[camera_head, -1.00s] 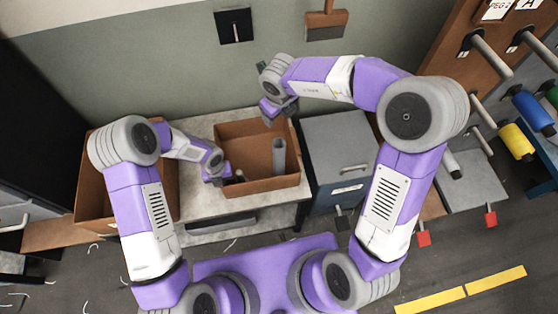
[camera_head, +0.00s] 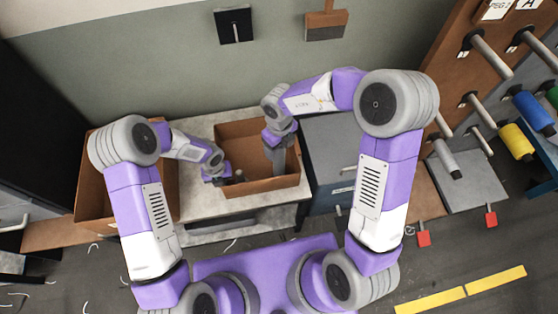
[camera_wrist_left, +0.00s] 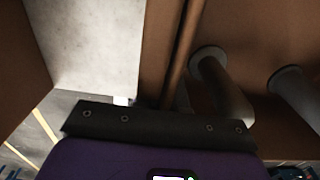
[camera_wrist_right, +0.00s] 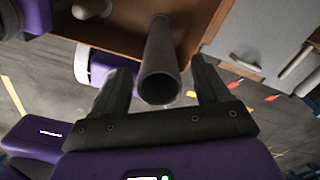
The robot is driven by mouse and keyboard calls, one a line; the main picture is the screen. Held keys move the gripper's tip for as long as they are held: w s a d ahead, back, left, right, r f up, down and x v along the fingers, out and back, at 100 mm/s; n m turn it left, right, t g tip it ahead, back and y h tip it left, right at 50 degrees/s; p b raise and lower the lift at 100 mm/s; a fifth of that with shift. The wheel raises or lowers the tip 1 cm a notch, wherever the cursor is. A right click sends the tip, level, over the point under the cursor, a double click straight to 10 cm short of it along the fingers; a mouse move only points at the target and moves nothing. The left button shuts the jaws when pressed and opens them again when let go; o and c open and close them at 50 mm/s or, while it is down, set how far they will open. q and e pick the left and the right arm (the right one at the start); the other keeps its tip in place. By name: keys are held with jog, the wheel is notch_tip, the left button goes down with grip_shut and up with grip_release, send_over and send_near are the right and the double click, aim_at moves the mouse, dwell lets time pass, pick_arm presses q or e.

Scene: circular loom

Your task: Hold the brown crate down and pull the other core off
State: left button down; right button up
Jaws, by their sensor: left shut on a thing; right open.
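The brown crate (camera_head: 262,186) stands on the light table, and its inside is partly hidden by my arms. My left gripper (camera_head: 222,178) is shut on the crate's left wall; that wall (camera_wrist_left: 160,50) also shows in the left wrist view. A grey upright core (camera_head: 279,164) stands in the right part of the crate. My right gripper (camera_head: 278,143) is above it, open. In the right wrist view the hollow grey core (camera_wrist_right: 162,60) lies between the two open fingers of my right gripper (camera_wrist_right: 160,82), with gaps on both sides.
A larger brown box (camera_head: 92,190) stands left of the table. A grey-blue cabinet (camera_head: 330,150) is close to the crate's right.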

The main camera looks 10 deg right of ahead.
aim_at(279, 162)
jog(key=shift+f, duration=1.85)
grip_shut()
